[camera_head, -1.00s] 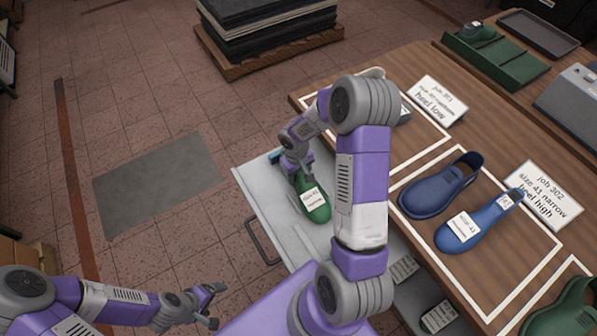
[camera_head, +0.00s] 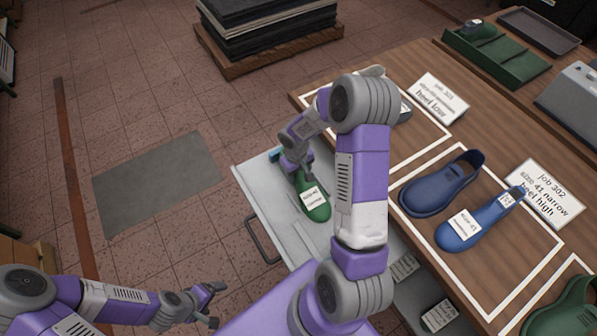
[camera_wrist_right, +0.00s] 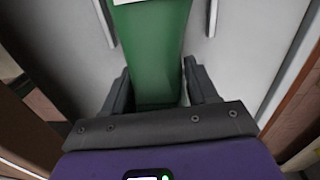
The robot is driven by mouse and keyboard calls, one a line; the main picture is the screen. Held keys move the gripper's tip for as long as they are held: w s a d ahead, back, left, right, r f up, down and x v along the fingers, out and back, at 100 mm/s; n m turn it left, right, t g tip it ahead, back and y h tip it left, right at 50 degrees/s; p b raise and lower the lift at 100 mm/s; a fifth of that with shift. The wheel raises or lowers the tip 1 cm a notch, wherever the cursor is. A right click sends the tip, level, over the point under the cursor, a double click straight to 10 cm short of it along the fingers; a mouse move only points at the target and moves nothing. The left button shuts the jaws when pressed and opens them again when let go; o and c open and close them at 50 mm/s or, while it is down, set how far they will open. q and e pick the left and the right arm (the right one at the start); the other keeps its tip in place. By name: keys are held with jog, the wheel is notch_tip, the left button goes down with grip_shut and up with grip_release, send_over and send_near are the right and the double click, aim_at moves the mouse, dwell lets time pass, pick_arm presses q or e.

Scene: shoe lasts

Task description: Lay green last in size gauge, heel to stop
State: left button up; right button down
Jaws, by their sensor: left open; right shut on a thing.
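The green last (camera_head: 316,212) with white labels is over the pale open drawer (camera_head: 262,200), left of my right arm. My right gripper (camera_head: 298,172) is shut on its narrow end. In the right wrist view the green last (camera_wrist_right: 157,60) runs between the two fingers, a white label at the top edge. I cannot tell whether the last is clear of the drawer floor. My left gripper (camera_head: 212,305) is open and empty at the lower left, far from the last. I cannot tell for sure which thing is the size gauge; a green channelled holder (camera_head: 510,68) stands at the table's far side.
The wooden table (camera_head: 405,150) is to the right, with a blue last (camera_head: 480,222), a dark blue shoe (camera_head: 432,190) and job cards (camera_head: 543,195). A grey device (camera_head: 570,100) stands at the far right. More labelled lasts lie in the drawer, partly behind my right arm.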

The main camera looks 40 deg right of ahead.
jog(key=shift+c, duration=1.1)
grip_release()
jog(key=r, duration=0.2)
jog(key=r+p, duration=0.1)
jog(key=r, duration=0.4)
jog(key=shift+a+r+p, duration=0.25)
jog(key=shift+r+p, duration=0.1)
